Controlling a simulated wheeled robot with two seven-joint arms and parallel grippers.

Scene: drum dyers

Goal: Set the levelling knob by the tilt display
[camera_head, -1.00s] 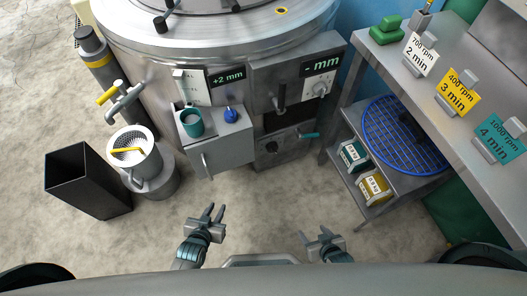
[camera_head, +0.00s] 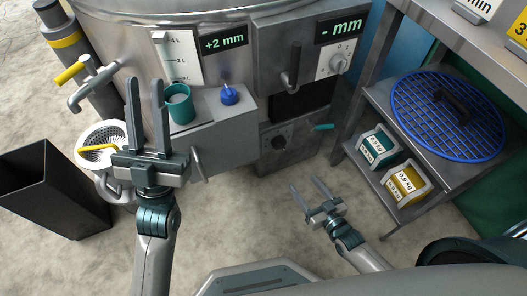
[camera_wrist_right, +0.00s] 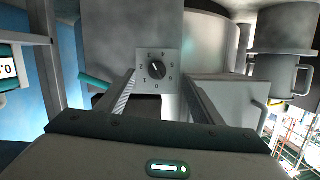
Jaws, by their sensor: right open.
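A dial knob (camera_head: 340,62) on a pale numbered plate sits under a display (camera_head: 341,27) showing "- mm". A second display (camera_head: 223,42) shows "+2 mm". A lower dark knob (camera_head: 279,142) sits beside a teal handle (camera_head: 323,127). The upside-down right wrist view shows a dark knob (camera_wrist_right: 157,70) on a numbered plate, apparently the lower one. My right gripper (camera_head: 309,187) is open and empty, below and in front of the lower knob. It also shows in the wrist view (camera_wrist_right: 157,88). My left gripper (camera_head: 147,88) is open, overlapping the machine's left side.
A perforated basket (camera_head: 101,136) and black bin (camera_head: 44,187) stand left. A shelf at right holds a blue grid (camera_head: 448,110) and two containers.

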